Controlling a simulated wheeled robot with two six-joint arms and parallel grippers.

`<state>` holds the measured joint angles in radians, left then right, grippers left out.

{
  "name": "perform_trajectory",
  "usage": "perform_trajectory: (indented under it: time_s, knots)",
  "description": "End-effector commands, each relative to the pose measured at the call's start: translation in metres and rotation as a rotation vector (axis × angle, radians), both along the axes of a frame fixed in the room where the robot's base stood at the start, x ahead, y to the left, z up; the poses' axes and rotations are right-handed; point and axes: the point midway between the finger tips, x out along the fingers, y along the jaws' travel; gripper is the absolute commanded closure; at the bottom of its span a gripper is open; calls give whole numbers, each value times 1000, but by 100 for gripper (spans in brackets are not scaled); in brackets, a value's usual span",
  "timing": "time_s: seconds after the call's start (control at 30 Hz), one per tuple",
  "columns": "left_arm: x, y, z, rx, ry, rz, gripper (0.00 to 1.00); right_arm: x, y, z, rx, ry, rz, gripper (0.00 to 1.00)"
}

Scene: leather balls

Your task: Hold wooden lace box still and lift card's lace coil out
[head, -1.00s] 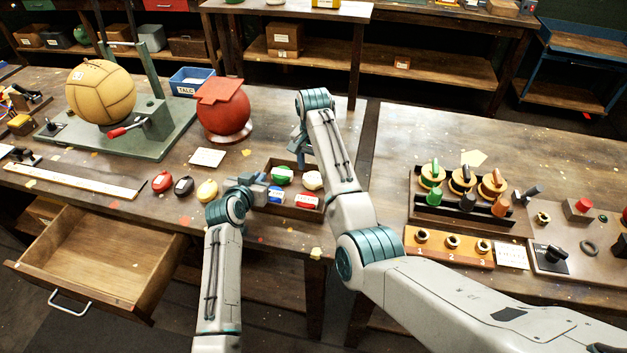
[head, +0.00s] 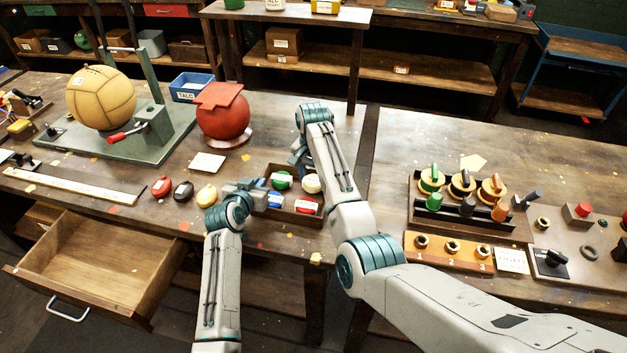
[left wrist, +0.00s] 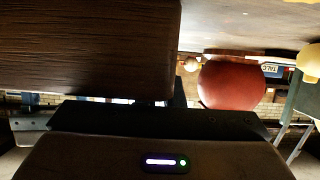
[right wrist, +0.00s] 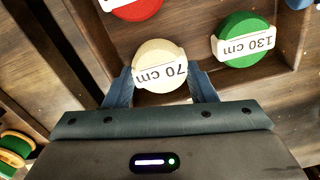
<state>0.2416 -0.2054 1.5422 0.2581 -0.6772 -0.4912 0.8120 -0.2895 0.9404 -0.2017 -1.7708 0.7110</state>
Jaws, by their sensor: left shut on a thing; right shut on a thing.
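The wooden lace box (head: 262,222) stands near the bench's front edge, with green (head: 281,180), cream (head: 312,184), blue (head: 275,200) and red (head: 306,206) lace coils. My left gripper (head: 243,188) is shut on the box's left wall; the dark wood (left wrist: 90,50) fills much of the left wrist view. My right gripper (right wrist: 160,88) is shut on the cream coil (right wrist: 156,58), a finger on each side. Its tag reads "70 cm"; the green coil (right wrist: 240,38) reads "130 cm". I cannot tell whether the cream coil is clear of the floor. The card (head: 207,163) lies behind the box, its writing illegible.
Red, black and yellow pieces (head: 183,191) lie left of the box. A red ball (head: 222,115) stands behind it, and a tan ball (head: 100,98) on a green stand. An open drawer (head: 95,265) juts out front left. Spools (head: 461,185) stand on the right bench.

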Motion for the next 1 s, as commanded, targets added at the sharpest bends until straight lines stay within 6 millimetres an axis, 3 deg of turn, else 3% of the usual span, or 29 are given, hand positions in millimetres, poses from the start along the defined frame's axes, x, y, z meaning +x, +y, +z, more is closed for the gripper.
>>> perform_trajectory:
  time_s: [0.4, 0.57, 0.8, 0.93, 1.0]
  knots:
    - [0, 0, 0, 0, 0, 0, 100, 1, 0, 78, 0, -4, 0, 72]
    - [0, 0, 0, 0, 0, 0, 100, 1, 0, 91, 0, -2, 0, 72]
    - [0, 0, 0, 0, 0, 0, 100, 0, 0, 92, 0, -1, 0, 72]
    - [0, 0, 0, 0, 0, 0, 71, 0, 0, 92, 0, -1, 0, 72]
    - [0, 0, 0, 0, 0, 0, 68, 0, 0, 92, 0, -1, 0, 72]
